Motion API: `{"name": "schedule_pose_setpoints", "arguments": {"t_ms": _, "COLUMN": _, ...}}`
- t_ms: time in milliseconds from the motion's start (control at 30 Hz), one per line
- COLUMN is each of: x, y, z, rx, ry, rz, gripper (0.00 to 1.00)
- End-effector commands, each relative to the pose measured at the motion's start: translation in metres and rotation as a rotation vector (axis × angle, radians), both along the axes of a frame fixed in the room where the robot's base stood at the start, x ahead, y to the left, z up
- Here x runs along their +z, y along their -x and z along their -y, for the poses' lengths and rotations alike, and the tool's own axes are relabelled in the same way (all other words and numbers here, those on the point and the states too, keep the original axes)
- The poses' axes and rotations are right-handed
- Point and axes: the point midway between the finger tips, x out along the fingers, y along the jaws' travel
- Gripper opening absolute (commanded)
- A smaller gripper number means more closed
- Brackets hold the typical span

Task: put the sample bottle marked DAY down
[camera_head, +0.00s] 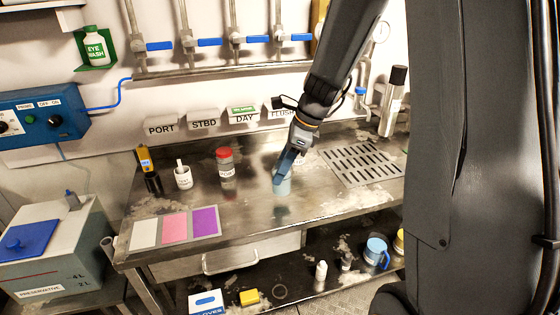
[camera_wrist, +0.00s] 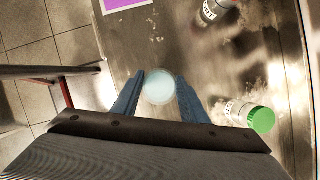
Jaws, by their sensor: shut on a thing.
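My gripper (camera_head: 281,178) reaches down over the steel bench and is shut on a pale blue container (camera_head: 283,188). In the wrist view the container's pale round top (camera_wrist: 159,87) sits between both fingers. I see no DAY mark on it. Its base is low at the bench; I cannot tell whether it touches. A green-capped bottle (camera_wrist: 262,119) with a label I cannot read stands right of my gripper in the wrist view. A red-capped bottle (camera_head: 226,163) stands left of my gripper; it also shows in the wrist view (camera_wrist: 213,10).
The PORT, STBD, DAY (camera_head: 243,116) and FLUSH signs line the back wall. Bare steel (camera_head: 245,212) lies in front of my gripper.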

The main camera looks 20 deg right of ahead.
Motion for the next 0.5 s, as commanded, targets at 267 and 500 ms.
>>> {"name": "schedule_pose_setpoints", "arguments": {"t_ms": 267, "x": -0.029, "y": 0.001, "z": 0.0, "rx": 0.0, "ry": -0.002, "rz": -0.004, "gripper": 0.09}}
{"name": "schedule_pose_setpoints", "arguments": {"t_ms": 500, "x": -0.036, "y": 0.0, "z": 0.0, "rx": 0.0, "ry": 0.001, "rz": 0.0, "gripper": 0.09}}
